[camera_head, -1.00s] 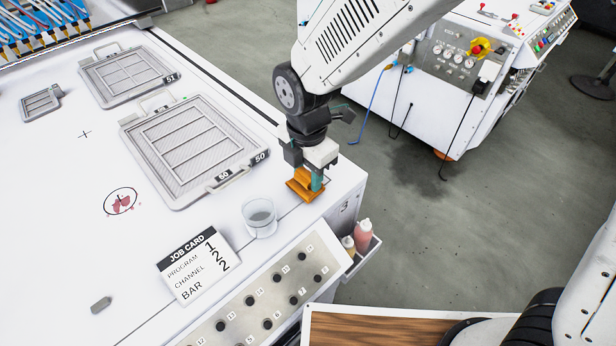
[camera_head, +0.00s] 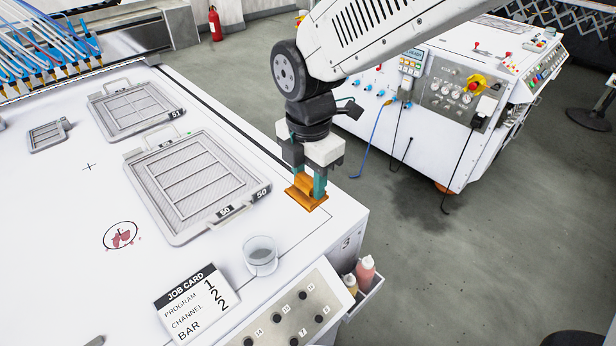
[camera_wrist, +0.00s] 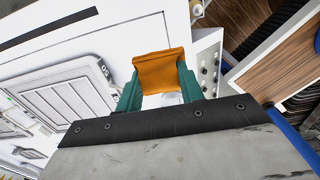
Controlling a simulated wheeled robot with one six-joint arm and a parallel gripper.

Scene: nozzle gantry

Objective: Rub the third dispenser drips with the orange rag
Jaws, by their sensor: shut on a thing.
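The orange rag (camera_head: 306,196) is at the right edge of the white table, below my gripper (camera_head: 306,182). In the wrist view the rag (camera_wrist: 160,70) is pinched between the teal fingers of my gripper (camera_wrist: 160,84), which is shut on it. I cannot tell whether the rag's underside touches the table. At the far left stands a row of dispenser nozzles (camera_head: 45,60) with blue and clear tubes. Drips under them are too small to make out. A red stain (camera_head: 120,236) lies inside a printed circle on the white table.
Two framed mesh trays (camera_head: 195,180) (camera_head: 137,108) and a small tray (camera_head: 48,134) lie on the table. A glass cup (camera_head: 261,255), a job card (camera_head: 193,302) and a button panel (camera_head: 300,313) are at the front. Bottles (camera_head: 364,273) sit in a side holder.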

